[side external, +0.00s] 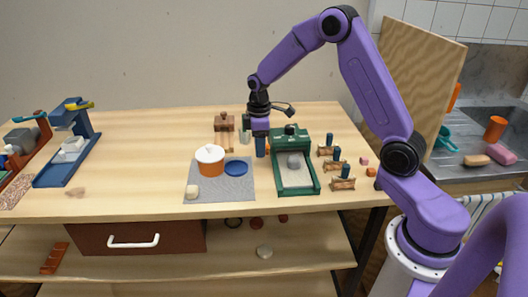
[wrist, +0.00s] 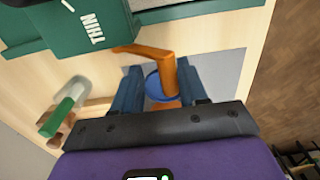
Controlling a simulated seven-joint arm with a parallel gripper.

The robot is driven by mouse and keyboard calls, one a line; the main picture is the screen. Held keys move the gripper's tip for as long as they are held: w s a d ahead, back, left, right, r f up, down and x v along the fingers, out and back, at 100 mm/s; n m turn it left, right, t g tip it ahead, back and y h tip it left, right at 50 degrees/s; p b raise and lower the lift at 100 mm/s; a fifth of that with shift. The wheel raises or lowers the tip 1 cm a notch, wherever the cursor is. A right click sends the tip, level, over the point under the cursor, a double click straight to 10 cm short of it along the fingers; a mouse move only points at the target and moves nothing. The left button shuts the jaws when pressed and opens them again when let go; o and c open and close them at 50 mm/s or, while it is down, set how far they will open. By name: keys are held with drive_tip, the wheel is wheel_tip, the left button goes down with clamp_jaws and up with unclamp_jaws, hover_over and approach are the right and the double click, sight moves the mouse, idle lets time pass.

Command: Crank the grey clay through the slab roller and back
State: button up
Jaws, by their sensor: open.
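The green slab roller (side external: 307,186) stands on the bench, with a grey lump of clay (side external: 294,161) on its pale bed, on the near side of the rollers. In the wrist view its green housing (wrist: 85,40), marked THIN, is at the upper left. An orange crank (wrist: 150,53) reaches out from the housing and bends down. My gripper (side external: 261,150) is at the left side of the roller, pointing down. Its blue fingers are open in the wrist view (wrist: 158,72), one on each side of the crank's bent end. I cannot tell whether they touch it.
A grey mat (side external: 240,193) left of the roller holds an orange pot (side external: 210,167) and a blue dish (side external: 236,168). Several wooden pieces with blue tops (side external: 336,166) stand to the right. A green-and-white tool (wrist: 66,105) lies nearby. The bench's left middle is mostly clear.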

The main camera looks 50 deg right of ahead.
drive_tip(key=shift+w+d+r, duration=0.3)
drive_tip(key=shift+w+d, duration=0.2)
drive_tip(key=shift+d, duration=0.05)
drive_tip(key=shift+w+d+r, duration=0.55)
drive_tip(key=shift+w+d, duration=0.25)
drive_tip(key=shift+w+d, duration=1.05)
drive_tip(key=shift+d, duration=0.05)
